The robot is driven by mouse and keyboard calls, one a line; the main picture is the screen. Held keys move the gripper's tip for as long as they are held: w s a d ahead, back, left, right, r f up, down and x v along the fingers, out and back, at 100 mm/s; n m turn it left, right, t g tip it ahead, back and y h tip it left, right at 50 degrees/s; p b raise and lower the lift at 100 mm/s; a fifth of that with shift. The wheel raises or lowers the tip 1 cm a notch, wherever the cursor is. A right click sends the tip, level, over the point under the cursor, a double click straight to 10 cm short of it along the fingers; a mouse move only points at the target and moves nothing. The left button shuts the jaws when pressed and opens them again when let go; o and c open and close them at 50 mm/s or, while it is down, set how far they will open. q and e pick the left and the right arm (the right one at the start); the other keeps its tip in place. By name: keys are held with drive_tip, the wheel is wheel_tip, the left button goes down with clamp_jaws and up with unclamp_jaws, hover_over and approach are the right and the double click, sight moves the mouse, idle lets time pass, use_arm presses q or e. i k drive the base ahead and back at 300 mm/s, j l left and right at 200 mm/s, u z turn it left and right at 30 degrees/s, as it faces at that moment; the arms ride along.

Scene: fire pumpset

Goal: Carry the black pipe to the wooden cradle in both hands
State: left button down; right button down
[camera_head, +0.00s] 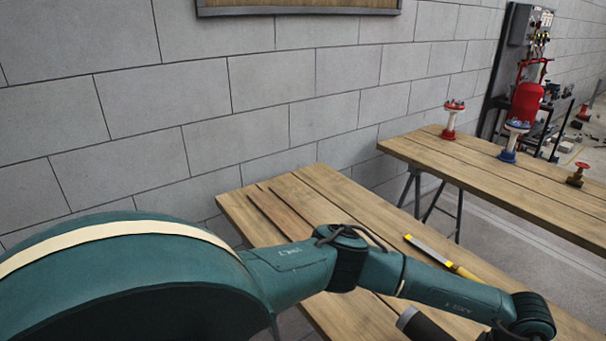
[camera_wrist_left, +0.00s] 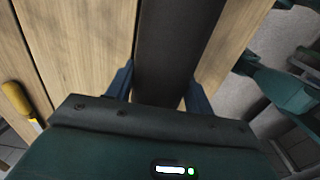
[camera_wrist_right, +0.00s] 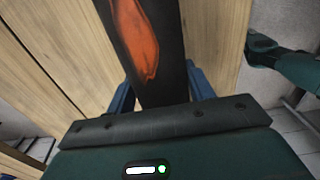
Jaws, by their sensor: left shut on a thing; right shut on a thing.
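The black pipe (camera_wrist_left: 178,45) runs between the two fingers of my left gripper (camera_wrist_left: 158,95) in the left wrist view, and the gripper is shut on it. In the right wrist view the pipe (camera_wrist_right: 165,85) bears an orange-red patch and lies between the fingers of my right gripper (camera_wrist_right: 162,95), also shut on it. In the head view a dark cylinder with a pale end, which looks like the pipe (camera_head: 428,326), shows at the bottom edge; both grippers are out of that view. I cannot make out the wooden cradle in any view.
A plank table (camera_head: 320,190) lies below, with a yellow-handled tool (camera_head: 442,257) on it. A second table (camera_head: 480,165) at right holds a red-and-white fitting (camera_head: 451,120), a blue-and-white one (camera_head: 513,140) and a valve (camera_head: 577,174). A block wall (camera_head: 200,90) stands behind.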

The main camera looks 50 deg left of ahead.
sight(300, 229)
drive_tip(key=j, duration=1.75)
drive_tip(key=i+j, duration=0.15)
drive_tip(key=j, duration=1.55)
